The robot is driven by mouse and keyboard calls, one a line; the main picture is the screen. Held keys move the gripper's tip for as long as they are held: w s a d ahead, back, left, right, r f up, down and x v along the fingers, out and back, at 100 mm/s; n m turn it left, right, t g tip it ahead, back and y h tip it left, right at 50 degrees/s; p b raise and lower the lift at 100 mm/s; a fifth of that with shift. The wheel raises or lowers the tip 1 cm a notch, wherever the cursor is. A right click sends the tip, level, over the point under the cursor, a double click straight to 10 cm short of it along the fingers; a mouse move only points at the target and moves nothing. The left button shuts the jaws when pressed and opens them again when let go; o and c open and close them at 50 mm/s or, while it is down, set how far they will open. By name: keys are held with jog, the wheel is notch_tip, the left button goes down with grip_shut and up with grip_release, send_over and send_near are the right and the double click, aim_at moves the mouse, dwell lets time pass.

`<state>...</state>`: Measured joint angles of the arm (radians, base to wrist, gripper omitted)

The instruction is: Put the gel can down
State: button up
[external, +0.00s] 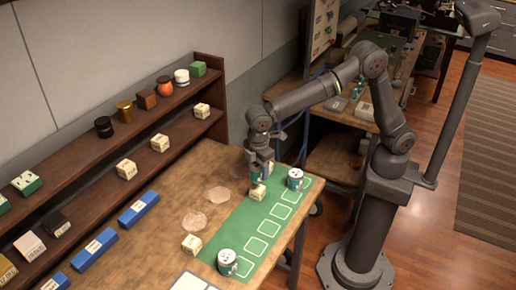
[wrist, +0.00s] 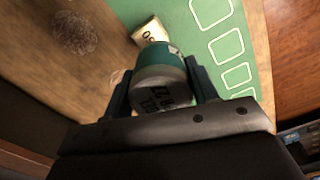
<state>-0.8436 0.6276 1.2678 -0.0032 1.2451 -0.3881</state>
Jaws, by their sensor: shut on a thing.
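My gripper (external: 262,163) is shut on the gel can (wrist: 160,68), a teal and pale can with dark lettering on the end facing the wrist camera. In the external view the can is mostly hidden by the fingers, over the far part of the green mat (external: 226,229). A small cream box (external: 258,191) with dark print is just below the gripper in that view. It shows beyond the can in the wrist view (wrist: 150,34). I cannot tell whether the can touches anything below. The mat has a row of white-outlined squares (external: 268,228).
Similar cans stand at the mat's far end (external: 295,180) and near end (external: 227,262). Another cream box (external: 191,244) sits by the mat's left edge. Pale round patches (external: 194,221) lie on the wooden table. A stocked shelf (external: 95,150) runs along the left. Several outlined squares are bare.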

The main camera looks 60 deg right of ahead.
jog(key=w+d+r+m, duration=0.3)
jog(key=w+d, duration=0.3)
jog(key=d, duration=0.4)
jog(key=w+d+r+m, duration=0.3)
jog(key=w+d+m, duration=0.1)
jog(key=w+d, duration=0.4)
jog(key=w+d+r+m, duration=0.3)
jog(key=w+d, duration=0.2)
jog(key=d, duration=0.6)
jog(key=s+d+f+m, duration=0.2)
jog(key=d+f, duration=0.5)
jog(key=f, duration=0.5)
jog(key=s+d+f+m, duration=0.2)
jog(key=d+f, duration=0.6)
jog(key=f, duration=0.4)
jog(key=shift+s+d, duration=0.15)
jog(key=shift+s, duration=0.15)
